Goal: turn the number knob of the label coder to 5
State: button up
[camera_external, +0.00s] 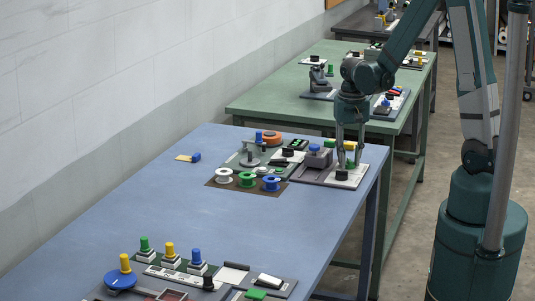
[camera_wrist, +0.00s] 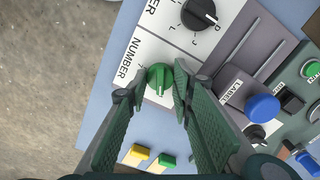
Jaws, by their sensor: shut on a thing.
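The label coder's white panel (camera_wrist: 158,48) bears the words NUMBER and LETTER-like text, partly cut off. The green number knob (camera_wrist: 160,77) sits on it beside NUMBER. Its ridge runs roughly up and down the wrist picture; most digits around it are hidden, so its setting cannot be read. My gripper (camera_wrist: 158,91) is shut on the green knob, one finger on each side. In the external view my gripper (camera_external: 350,160) is over the coder at the table's right edge. A black knob (camera_wrist: 198,14) sits beside the green one, clear of the fingers; it also shows in the external view (camera_external: 342,174).
A blue button (camera_wrist: 262,107) is right of the knobs. Yellow (camera_wrist: 137,154) and green (camera_wrist: 165,161) blocks lie below the panel in the wrist view. Coloured spools (camera_external: 247,179) stand left of the coder. The blue table's middle (camera_external: 235,230) is mostly clear.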

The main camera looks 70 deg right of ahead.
aim_at(349, 160)
jog(key=m+b, duration=0.1)
jog(key=m, duration=0.4)
jog(key=shift+m, duration=0.3)
jog(key=m+b, duration=0.1)
jog(key=m, duration=0.4)
jog(key=shift+m, duration=0.3)
jog(key=o, duration=0.9)
jog(key=shift+r, duration=0.15)
jog(key=shift+r, duration=5.85)
